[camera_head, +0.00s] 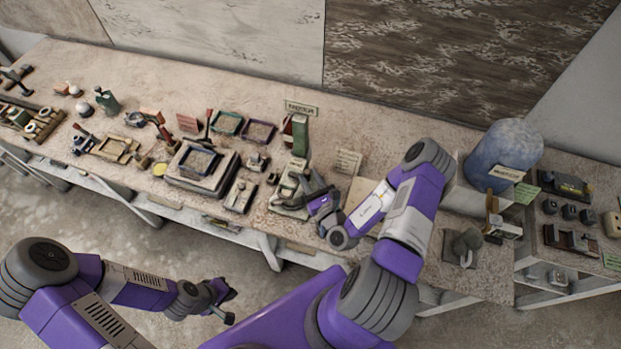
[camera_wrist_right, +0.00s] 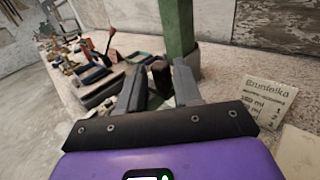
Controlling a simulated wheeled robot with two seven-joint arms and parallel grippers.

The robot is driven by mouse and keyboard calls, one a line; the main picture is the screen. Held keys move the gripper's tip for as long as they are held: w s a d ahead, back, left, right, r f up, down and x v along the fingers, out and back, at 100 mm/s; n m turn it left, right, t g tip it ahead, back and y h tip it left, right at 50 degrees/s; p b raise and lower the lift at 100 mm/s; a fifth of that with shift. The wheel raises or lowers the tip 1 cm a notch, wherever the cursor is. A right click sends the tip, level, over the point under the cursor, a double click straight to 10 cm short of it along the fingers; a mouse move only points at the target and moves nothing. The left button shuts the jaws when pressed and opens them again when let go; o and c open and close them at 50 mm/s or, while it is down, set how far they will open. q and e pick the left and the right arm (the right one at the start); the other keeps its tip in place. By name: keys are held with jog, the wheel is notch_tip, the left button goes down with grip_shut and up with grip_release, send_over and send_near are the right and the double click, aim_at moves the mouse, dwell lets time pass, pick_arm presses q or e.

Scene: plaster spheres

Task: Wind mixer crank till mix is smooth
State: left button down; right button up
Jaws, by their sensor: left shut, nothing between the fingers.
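A device with a green upright post (camera_head: 300,136) and a pale base (camera_head: 291,186) stands at the bench's front edge in the head view; it may be the mixer. My right gripper (camera_head: 312,193) is beside its base. In the right wrist view, the fingers of my right gripper (camera_wrist_right: 160,80) are apart, with a dark knob-like block (camera_wrist_right: 160,74) between or just beyond their tips; contact is unclear. The green post (camera_wrist_right: 177,28) rises behind. No bowl or mix is clearly visible. My left gripper (camera_head: 224,298) is shut and empty, low in front of the bench.
A large blue-grey rounded vessel (camera_head: 503,152) stands to the right on the bench. A stack of trays (camera_head: 202,167) and several small tools lie left of the post. Floor space in front of the bench is clear.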

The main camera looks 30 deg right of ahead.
jog(key=s+b, duration=0.1)
jog(key=s, duration=0.6)
jog(key=shift+s+a, duration=0.3)
jog(key=shift+a, duration=0.05)
dwell(0.4)
